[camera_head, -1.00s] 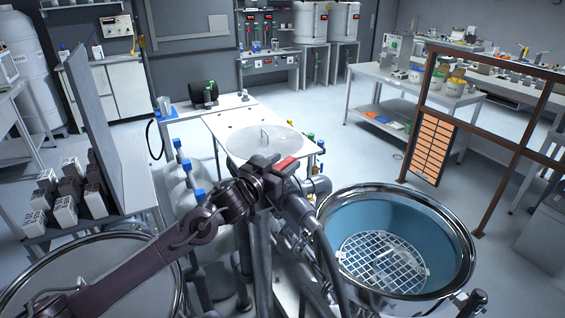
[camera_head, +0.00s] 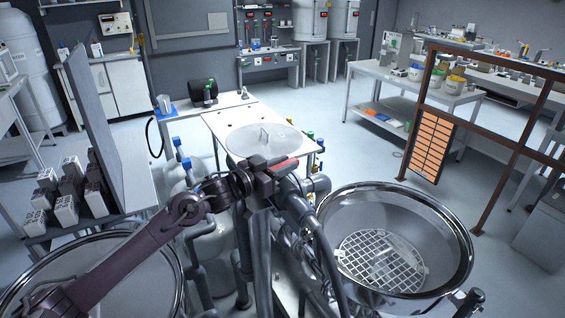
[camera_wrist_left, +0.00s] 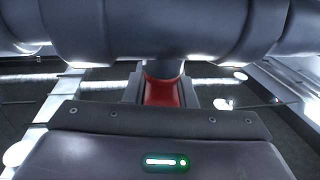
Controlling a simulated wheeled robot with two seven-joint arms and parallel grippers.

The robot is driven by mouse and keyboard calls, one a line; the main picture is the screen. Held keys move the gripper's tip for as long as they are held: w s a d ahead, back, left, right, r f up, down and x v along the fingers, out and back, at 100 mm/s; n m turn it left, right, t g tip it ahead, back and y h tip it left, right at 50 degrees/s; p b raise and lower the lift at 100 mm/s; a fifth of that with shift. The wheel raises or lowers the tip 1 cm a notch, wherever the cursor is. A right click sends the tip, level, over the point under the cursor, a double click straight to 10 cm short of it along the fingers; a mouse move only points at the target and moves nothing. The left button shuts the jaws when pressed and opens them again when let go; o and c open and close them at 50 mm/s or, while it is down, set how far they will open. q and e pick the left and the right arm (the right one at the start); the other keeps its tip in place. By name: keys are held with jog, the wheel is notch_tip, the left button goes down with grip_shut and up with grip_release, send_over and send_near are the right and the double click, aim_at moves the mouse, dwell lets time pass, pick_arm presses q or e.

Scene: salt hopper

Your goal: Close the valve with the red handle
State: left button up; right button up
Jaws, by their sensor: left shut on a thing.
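The red handle (camera_head: 287,164) of the valve shows at the end of my left gripper, by the grey pipes in the middle of the head view. My left gripper (camera_head: 272,172) is shut on this handle. In the left wrist view, part of the red handle (camera_wrist_left: 162,93) shows between the jaws, below a thick grey pipe (camera_wrist_left: 160,30). The jaws hide much of the handle, and the valve body is hard to make out. My right gripper is not in view.
A round steel hopper (camera_head: 458,222) with a white grid (camera_head: 380,262) inside stands right of the pipes. Another large round vessel (camera_head: 95,240) is at the lower left, under my left arm. A round clear lid (camera_head: 270,139) lies on the white table behind. Open floor lies beyond.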

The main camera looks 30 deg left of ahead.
pick_arm(q)
jog(key=m+g+h, duration=0.1)
jog(key=h, duration=0.1)
jog(key=shift+m+h+b, duration=0.3)
jog(key=shift+m, duration=0.1)
jog(key=shift+s+d+m+g+h, duration=0.1)
jog(key=shift+d+m+g+h, duration=0.05)
jog(key=shift+m+g+h, duration=0.2)
jog(key=o, duration=1)
